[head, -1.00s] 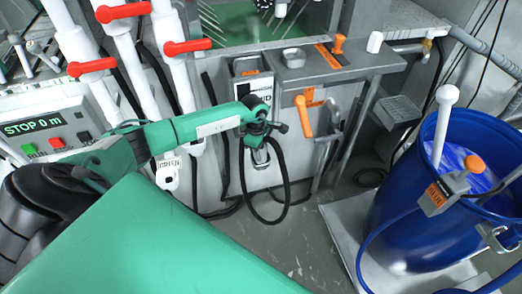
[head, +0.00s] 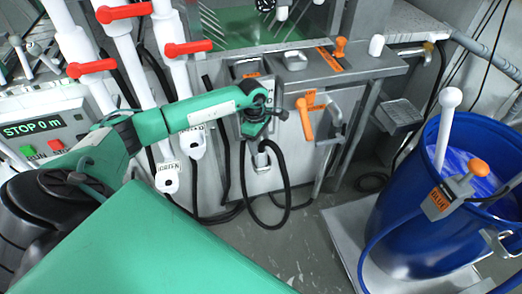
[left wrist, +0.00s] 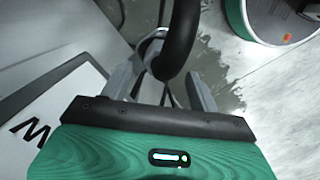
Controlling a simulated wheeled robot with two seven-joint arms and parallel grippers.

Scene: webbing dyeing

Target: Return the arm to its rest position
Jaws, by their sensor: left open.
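My left arm (head: 200,115) is green and reaches in from the left in the head view. My left gripper (head: 260,160) hangs at its end, pointing down in front of the grey machine cabinet. In the left wrist view the two grey fingers (left wrist: 162,88) stand apart. A thick black hose (left wrist: 178,40) crosses in front of and between them; I cannot tell whether it touches them. The hose (head: 287,190) also shows in the head view as a hanging loop beside the gripper. My right gripper is not in view.
White pipes with red lever handles (head: 92,68) stand close to the left arm, beside a control panel reading STOP 0 m (head: 35,128). An orange-handled valve (head: 305,118) is right of the gripper. A blue drum (head: 405,225) stands at the right. Grey floor (head: 290,245) lies open between.

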